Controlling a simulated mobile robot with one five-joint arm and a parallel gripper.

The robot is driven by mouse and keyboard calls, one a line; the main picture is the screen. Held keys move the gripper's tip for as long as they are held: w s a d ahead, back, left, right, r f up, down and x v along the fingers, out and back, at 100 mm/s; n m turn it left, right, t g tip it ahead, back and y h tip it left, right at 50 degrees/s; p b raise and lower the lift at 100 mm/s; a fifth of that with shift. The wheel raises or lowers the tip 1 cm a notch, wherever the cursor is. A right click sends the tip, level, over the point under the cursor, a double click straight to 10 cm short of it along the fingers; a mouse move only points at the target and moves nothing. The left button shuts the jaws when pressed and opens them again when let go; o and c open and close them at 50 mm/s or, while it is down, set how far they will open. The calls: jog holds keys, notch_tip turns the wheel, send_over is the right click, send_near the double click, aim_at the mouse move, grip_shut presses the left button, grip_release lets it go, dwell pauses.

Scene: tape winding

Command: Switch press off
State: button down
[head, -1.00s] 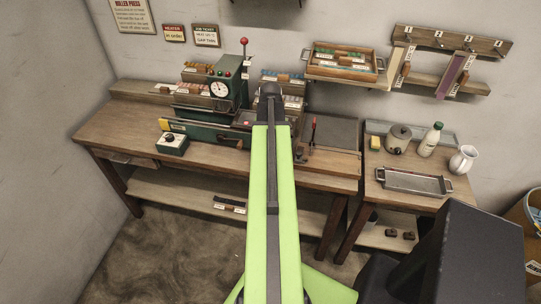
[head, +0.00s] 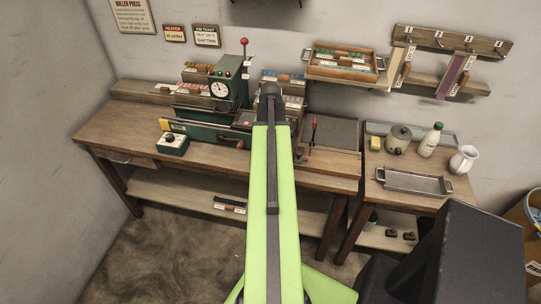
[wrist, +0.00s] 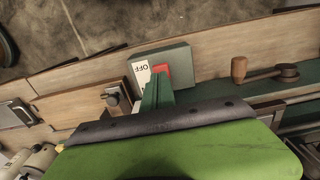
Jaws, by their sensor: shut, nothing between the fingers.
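The roller press (head: 222,100) stands on the wooden bench, with a round white dial and a red-knobbed lever. In the wrist view, a green switch box (wrist: 178,62) carries a white OFF label (wrist: 141,73) and a red switch part (wrist: 161,69). My gripper (wrist: 156,86) shows there as narrow dark-green fingers, shut and empty. Its tips are at or just in front of the red part, between it and the camera. Whether they touch it I cannot tell. In the head view my own arm hides the gripper.
A small control box with a black knob (head: 172,144) sits at the bench's front left. In the wrist view a crank with a wooden handle (wrist: 239,69) lies right of the switch box. A side table (head: 385,203) with a tray, pot and bottle stands to the right.

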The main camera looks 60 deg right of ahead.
jog(key=shift+f+b, duration=1.3)
dwell(0.8)
jog(key=shift+r, duration=0.1)
notch_tip(320, 180, up, 7)
jog(key=p, duration=0.7)
